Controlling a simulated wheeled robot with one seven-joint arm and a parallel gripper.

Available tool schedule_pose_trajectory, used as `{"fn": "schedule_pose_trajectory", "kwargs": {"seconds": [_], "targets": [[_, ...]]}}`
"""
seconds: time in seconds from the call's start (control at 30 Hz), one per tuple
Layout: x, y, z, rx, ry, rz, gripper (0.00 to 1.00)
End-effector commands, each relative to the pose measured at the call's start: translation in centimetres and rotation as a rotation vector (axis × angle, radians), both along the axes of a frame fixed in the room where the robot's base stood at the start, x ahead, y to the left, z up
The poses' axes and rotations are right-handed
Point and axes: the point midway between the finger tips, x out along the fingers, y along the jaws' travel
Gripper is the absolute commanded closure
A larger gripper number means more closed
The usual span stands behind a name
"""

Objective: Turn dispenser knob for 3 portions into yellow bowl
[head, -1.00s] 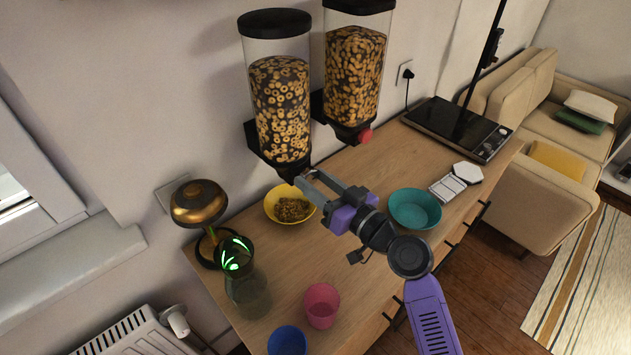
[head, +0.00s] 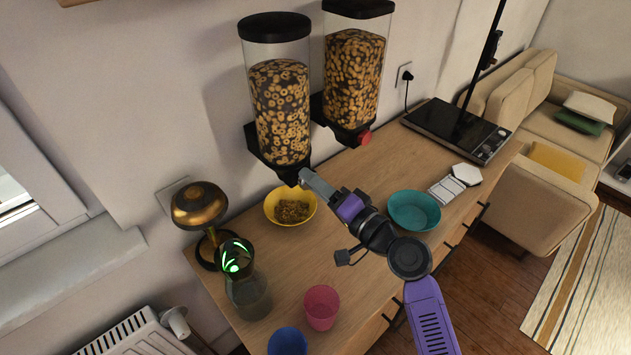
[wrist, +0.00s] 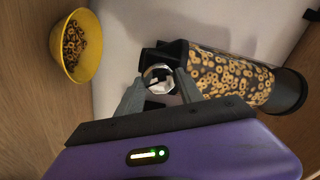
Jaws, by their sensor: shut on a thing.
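The left cereal dispenser (head: 281,110) hangs on the wall, full of ring cereal, and also shows in the wrist view (wrist: 232,78). My gripper (head: 306,176) is at the dispenser's lower end. In the wrist view my gripper (wrist: 160,84) is shut on the dispenser knob (wrist: 157,72), with one finger on each side. The knob is hidden by my gripper in the head view. The yellow bowl (head: 272,214) stands on the counter below the dispenser with some ring cereal in it. It also shows in the wrist view (wrist: 91,50).
A second dispenser (head: 353,75) with a red knob (head: 364,138) hangs to the right. A teal bowl (head: 414,211), pink cup (head: 321,307), blue cup (head: 287,342), glass carafe (head: 247,290) and brass lamp (head: 199,205) stand on the counter (head: 365,290).

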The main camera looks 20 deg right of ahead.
Motion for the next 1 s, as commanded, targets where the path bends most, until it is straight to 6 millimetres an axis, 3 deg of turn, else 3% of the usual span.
{"fn": "schedule_pose_trajectory", "kwargs": {"seconds": [0.5,1.0], "targets": [[-0.02,-0.21,-0.01,0.424,0.139,-0.005,0.97],[-0.01,-0.21,-0.18,0.599,0.195,-0.004,0.97]]}}
